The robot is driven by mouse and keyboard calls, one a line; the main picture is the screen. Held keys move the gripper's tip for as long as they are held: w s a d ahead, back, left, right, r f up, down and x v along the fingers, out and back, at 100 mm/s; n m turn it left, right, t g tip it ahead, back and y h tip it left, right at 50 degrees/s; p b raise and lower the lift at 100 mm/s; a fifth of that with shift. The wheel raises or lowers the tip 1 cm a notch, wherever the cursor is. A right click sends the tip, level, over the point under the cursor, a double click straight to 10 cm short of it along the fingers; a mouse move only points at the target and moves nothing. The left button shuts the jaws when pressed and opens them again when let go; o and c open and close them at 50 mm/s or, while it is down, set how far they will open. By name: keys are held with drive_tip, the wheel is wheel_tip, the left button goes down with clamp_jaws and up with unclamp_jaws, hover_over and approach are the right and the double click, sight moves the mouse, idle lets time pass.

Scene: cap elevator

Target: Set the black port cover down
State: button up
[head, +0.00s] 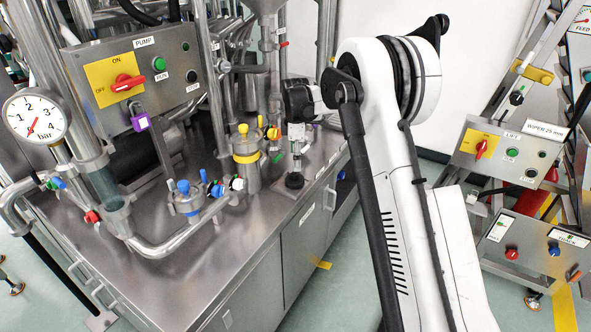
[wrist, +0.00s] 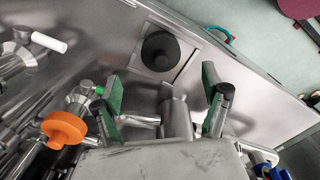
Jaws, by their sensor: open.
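The black port cover (head: 294,181) is a dark round piece near the right edge of the steel worktop. In the wrist view the black port cover (wrist: 160,51) rests on a square light plate, beyond the fingertips. My gripper (wrist: 163,92) is open, its two green-padded fingers apart on either side of a steel pipe fitting (wrist: 176,118). Nothing is held between the pads, and the cover is clear of both fingers. In the head view my wrist hangs above the cover, and the fingers are hard to make out.
The steel worktop (head: 160,285) carries a yellow-banded valve (head: 245,150) and a smaller blue-topped valve (head: 185,198) left of my gripper. An orange knob (wrist: 63,129) and a white handle (wrist: 48,41) stand left of the fingers. The worktop's edge lies just beyond the cover.

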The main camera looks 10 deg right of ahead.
drive_tip(key=s+r+m+t, duration=0.1)
drive_tip(key=s+r+m, duration=0.1)
drive_tip(key=s+r, duration=0.35)
drive_tip(key=s+r+m+t, duration=0.1)
drive_tip(key=s+r+m, duration=0.15)
drive_tip(key=r, duration=0.65)
drive_tip(key=s+r+m+t, duration=0.2)
drive_tip(key=s+r+m, duration=0.35)
drive_tip(key=s, duration=0.95)
drive_tip(key=s+f+m+t, duration=0.3)
drive_tip(key=s+m, duration=0.3)
drive_tip(key=s, duration=1.7)
drive_tip(key=shift+s+a+f, duration=0.15)
drive_tip(key=shift+s+f, duration=0.05)
drive_tip(key=shift+f, duration=0.35)
